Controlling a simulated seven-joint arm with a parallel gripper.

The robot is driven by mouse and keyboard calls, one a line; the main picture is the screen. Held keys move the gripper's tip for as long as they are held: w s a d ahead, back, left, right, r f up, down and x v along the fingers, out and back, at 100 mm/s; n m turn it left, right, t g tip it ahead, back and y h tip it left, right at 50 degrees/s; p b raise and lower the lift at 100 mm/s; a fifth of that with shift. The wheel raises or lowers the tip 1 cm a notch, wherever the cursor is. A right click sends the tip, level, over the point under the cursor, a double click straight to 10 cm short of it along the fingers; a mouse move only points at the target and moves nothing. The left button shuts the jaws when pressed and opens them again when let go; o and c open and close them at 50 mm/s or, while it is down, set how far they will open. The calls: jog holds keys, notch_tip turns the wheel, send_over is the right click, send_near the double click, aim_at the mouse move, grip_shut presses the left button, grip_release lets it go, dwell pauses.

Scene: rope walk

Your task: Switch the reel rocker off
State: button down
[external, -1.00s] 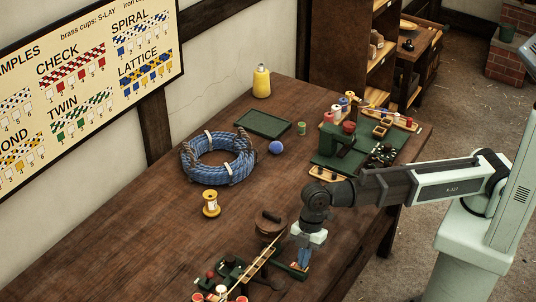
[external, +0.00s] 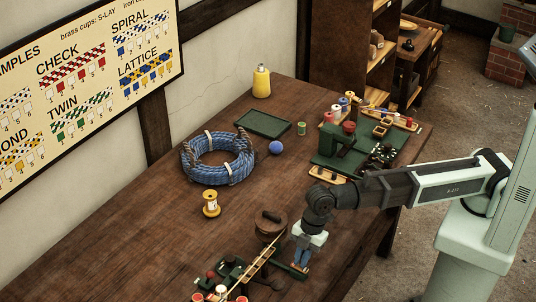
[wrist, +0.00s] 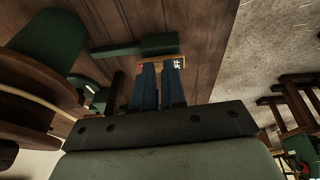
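The reel rocker's brass plate (wrist: 158,59) shows in the wrist view just beyond my fingertips, with white letters that read like OFF at its right end. It sits by a green block (wrist: 118,49). The rocker itself is hidden by my fingers, so its position and any contact cannot be told. My gripper (wrist: 159,70) has its two blue fingers close together with a narrow dark gap and nothing visible between them. In the external view my gripper (external: 300,264) points down over the right end of the green base (external: 291,267), near the table's front edge.
A round wooden reel (external: 270,224) stands close left of my gripper. A green rope machine (external: 226,272) with a pale slanting rod is at lower left. A blue rope coil (external: 217,168), a yellow spool (external: 211,204) and a second green machine (external: 342,145) stand farther back.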

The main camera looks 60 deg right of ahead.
jog(key=shift+w, duration=0.3)
jog(key=shift+a+r, duration=0.1)
jog(key=shift+r, duration=0.3)
jog(key=s+v, duration=0.1)
jog(key=v, duration=1.2)
jog(key=shift+s+a, duration=0.35)
jog(key=shift+s, duration=0.05)
jog(key=shift+r, duration=0.1)
jog(key=w, duration=0.1)
jog(key=w+g, duration=0.1)
jog(key=w, duration=0.1)
jog(key=shift+w+a+r+g, duration=0.2)
jog(key=shift+a+r+g, duration=0.1)
jog(key=shift+r+g, duration=0.1)
jog(key=shift+f, duration=0.15)
